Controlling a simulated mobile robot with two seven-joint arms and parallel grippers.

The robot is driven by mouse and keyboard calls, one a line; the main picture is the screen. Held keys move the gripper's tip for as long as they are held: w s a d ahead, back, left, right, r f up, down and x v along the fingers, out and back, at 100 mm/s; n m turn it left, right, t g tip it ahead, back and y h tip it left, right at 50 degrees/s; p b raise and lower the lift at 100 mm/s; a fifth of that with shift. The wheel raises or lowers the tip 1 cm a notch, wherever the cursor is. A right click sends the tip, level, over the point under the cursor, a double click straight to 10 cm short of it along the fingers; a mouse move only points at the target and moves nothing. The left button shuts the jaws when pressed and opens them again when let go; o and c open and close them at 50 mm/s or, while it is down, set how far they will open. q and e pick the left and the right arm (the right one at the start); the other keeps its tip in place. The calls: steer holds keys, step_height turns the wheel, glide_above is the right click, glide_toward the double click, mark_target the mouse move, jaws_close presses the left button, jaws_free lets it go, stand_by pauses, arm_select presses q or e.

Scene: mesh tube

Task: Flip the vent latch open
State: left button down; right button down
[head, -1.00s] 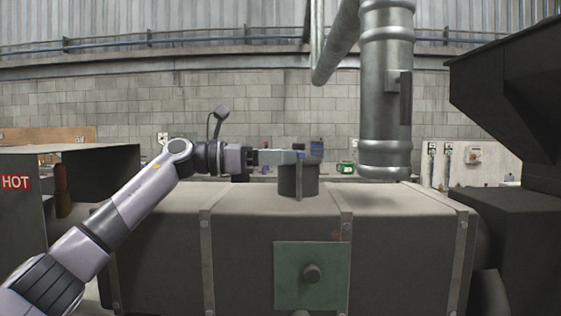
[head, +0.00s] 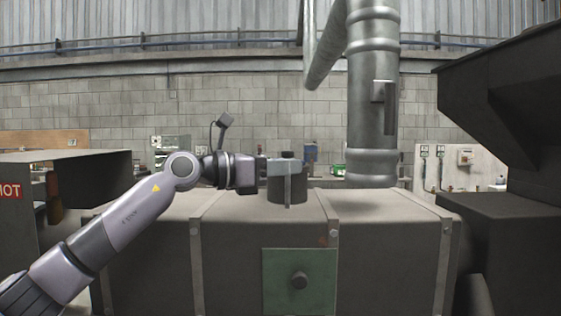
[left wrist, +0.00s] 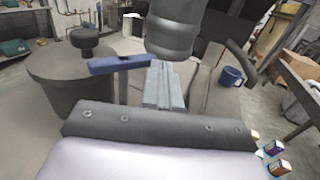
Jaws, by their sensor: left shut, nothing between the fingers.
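The vent (head: 287,190) is a short dark round stub on top of the long dark housing. In the left wrist view the vent (left wrist: 72,85) has a black knob on top. A blue bar (left wrist: 105,66), seemingly the latch handle, lies level at its rim, above a grey upright strip. My left gripper (head: 300,167) is in front of the vent's upper part in the head view. In the left wrist view the gripper (left wrist: 160,68) is shut and empty, its tips close to the bar's right end; I cannot tell whether they touch. My right gripper is out of view.
A thick metal pipe (head: 373,110) hangs right of the vent. A dark hopper (head: 500,100) stands at the right. A box with a HOT sign (head: 10,190) is at the left.

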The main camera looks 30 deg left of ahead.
arm_select(q)
steer(key=shift+w+d+p, duration=0.35)
steer(key=shift+d+p, duration=0.15)
steer(key=shift+d, duration=0.15)
steer(key=shift+w+d, duration=0.3)
steer(key=shift+w, duration=0.05)
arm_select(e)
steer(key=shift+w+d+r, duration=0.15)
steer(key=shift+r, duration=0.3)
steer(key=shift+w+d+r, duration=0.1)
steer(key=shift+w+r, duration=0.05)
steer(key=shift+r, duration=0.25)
arm_select(q)
steer(key=shift+s+a, duration=0.1)
steer(key=shift+s, duration=0.05)
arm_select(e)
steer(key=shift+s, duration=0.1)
